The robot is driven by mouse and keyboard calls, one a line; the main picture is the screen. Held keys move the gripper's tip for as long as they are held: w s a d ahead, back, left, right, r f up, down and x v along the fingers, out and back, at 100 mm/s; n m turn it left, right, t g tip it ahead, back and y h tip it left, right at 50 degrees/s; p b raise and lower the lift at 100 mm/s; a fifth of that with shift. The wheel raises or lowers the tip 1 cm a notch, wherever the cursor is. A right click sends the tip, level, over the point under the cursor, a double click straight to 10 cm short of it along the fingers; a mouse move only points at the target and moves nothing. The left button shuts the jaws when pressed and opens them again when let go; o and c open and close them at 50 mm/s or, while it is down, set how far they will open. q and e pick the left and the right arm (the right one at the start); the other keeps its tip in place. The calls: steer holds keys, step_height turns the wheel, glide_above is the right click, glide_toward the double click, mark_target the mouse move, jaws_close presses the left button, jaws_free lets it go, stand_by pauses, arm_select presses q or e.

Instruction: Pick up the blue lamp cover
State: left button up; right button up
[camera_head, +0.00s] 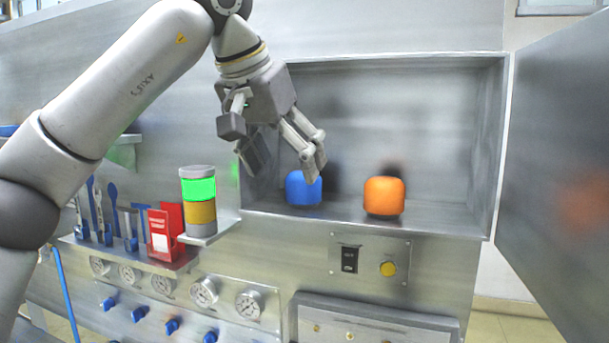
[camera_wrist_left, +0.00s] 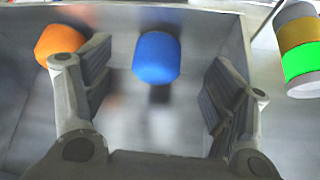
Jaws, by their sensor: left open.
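The blue lamp cover (camera_head: 303,190) stands near the left end of a metal wall recess. In the left wrist view the blue lamp cover (camera_wrist_left: 157,57) shows ahead of my gripper, between the lines of its two fingers. My left gripper (camera_head: 284,166) is open and empty at the recess opening, in front of and above the cover in the head view. One finger overlaps the cover's top edge there; I see no grip on it. The left gripper's fingers (camera_wrist_left: 158,95) stand wide apart in the wrist view. My right gripper is not in view.
An orange cover (camera_head: 384,196) stands in the recess (camera_head: 450,222) to the right of the blue one. A green and yellow signal light (camera_head: 198,200) is on a small shelf left of the recess. An open metal door (camera_head: 560,150) is at the right.

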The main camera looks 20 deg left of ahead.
mark_target(300, 172)
arm_select(q)
steer(key=shift+w+d, duration=0.1)
steer(key=shift+w, duration=0.15)
steer(key=shift+w+d+r+p, duration=0.1)
steer(key=shift+w+r+p, duration=0.1)
steer(key=shift+w+p, duration=0.3)
steer(key=shift+w+d+r+p, duration=0.1)
steer(key=shift+w+p, duration=0.35)
steer(key=p+x, duration=0.1)
steer(key=x, duration=0.3)
steer(key=shift+w+d+f, duration=0.1)
steer(key=shift+w+f, duration=0.15)
steer(key=shift+w, duration=0.05)
steer(key=shift+w+f, duration=0.3)
steer(key=shift+f, duration=0.15)
steer(key=shift+s, duration=0.15)
steer(key=shift+c, duration=0.7)
steer(key=c, duration=1)
